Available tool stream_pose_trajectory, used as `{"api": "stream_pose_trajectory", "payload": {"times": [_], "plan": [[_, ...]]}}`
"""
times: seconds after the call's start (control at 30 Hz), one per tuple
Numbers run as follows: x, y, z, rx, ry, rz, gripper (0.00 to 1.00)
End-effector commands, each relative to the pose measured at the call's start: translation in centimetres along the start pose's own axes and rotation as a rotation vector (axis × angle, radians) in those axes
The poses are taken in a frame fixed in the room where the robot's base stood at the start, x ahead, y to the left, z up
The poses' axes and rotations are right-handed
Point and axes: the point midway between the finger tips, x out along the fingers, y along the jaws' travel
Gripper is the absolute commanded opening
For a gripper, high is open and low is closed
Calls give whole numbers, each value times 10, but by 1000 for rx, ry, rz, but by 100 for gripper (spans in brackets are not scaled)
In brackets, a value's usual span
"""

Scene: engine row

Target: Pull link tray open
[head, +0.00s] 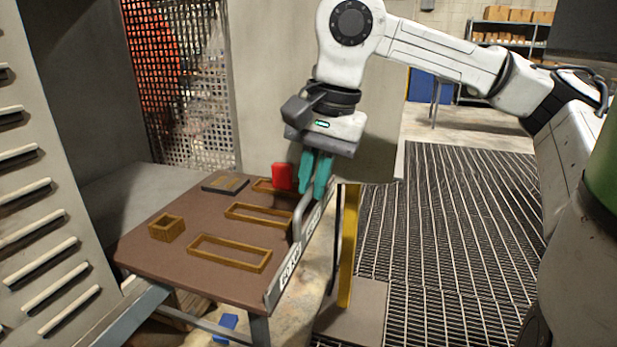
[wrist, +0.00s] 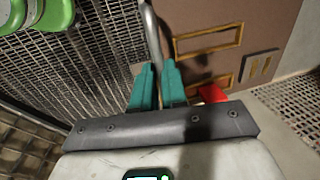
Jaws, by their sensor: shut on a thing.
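The link tray (head: 190,262) is a brown board with a grey labelled front edge (head: 283,278) and a grey bar handle (head: 298,215). My gripper (head: 314,194) has teal fingers and is shut on the handle near its far end. In the wrist view the fingers (wrist: 158,68) close around the handle (wrist: 151,32), which runs up from between them. The tray's brown surface (wrist: 215,12) shows to their right. The fingers hide part of the handle.
On the tray lie wooden frames (head: 230,253), a small wooden box (head: 167,228), a dark slotted piece (head: 226,183) and a red block (head: 282,176). A yellow post (head: 348,245) stands right of the tray. Grated floor (head: 440,240) lies open further right. A louvred cabinet (head: 40,200) stands left.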

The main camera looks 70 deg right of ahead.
Motion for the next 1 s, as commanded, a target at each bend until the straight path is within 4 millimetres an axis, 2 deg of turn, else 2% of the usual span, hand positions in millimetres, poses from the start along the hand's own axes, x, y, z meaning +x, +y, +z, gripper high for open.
{"api": "stream_pose_trajectory", "payload": {"times": [0.17, 0.2, 0.43, 0.77, 0.87, 1.0], "plan": [[0, 0, -1, 2, 1, -1, 0], [0, 0, -1, 2, 1, -1, 15], [0, 0, 0, 1, 1, -1, 37], [-5, -1, 0, 1, 1, -1, 38], [-17, -1, -1, 2, 2, -2, 38], [-43, -1, -1, 3, 2, -2, 38]]}}
